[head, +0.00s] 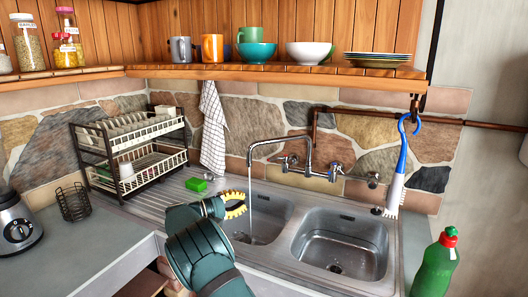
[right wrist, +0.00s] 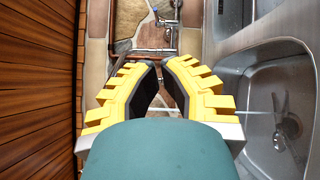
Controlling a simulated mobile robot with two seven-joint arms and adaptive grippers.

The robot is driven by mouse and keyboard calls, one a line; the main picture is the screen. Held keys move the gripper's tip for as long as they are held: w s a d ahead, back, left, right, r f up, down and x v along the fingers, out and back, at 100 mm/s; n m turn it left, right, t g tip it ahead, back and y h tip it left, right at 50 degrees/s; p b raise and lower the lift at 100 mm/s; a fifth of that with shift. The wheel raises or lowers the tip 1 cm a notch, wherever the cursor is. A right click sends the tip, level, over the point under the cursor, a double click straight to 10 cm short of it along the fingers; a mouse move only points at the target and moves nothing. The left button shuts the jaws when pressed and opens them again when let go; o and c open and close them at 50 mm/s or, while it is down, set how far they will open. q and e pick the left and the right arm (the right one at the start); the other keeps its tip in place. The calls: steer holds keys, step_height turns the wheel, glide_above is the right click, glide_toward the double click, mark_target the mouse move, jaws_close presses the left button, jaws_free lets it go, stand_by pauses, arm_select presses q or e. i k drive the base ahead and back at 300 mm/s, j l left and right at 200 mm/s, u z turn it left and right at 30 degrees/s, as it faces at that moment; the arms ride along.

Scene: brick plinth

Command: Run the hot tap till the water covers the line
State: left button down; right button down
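The steel mixer tap (head: 283,147) is fixed to the stone wall, with a left handle (head: 287,163) and a right handle (head: 335,171). I cannot tell which handle is hot. A thin stream of water (head: 251,192) falls from the spout into the left basin (head: 278,218); the stream also crosses the right wrist view (right wrist: 255,113). The basin floor and drain show, and I cannot make out a line. My right gripper (head: 224,207) hovers left of the stream, clear of the handles. Its yellow fingers (right wrist: 160,68) are slightly apart with nothing between them. My left gripper is not in view.
The right basin (head: 340,248) is empty. A blue-handled brush (head: 402,160) hangs at the right, above a green bottle (head: 436,268). A dish rack (head: 130,150), a wire basket (head: 73,203) and a green sponge (head: 196,185) stand at the left. A shelf with crockery (head: 280,72) overhangs the back.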

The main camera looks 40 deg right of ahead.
mark_target(285, 157)
steer(key=i+l, duration=0.8)
steer(key=i, duration=0.05)
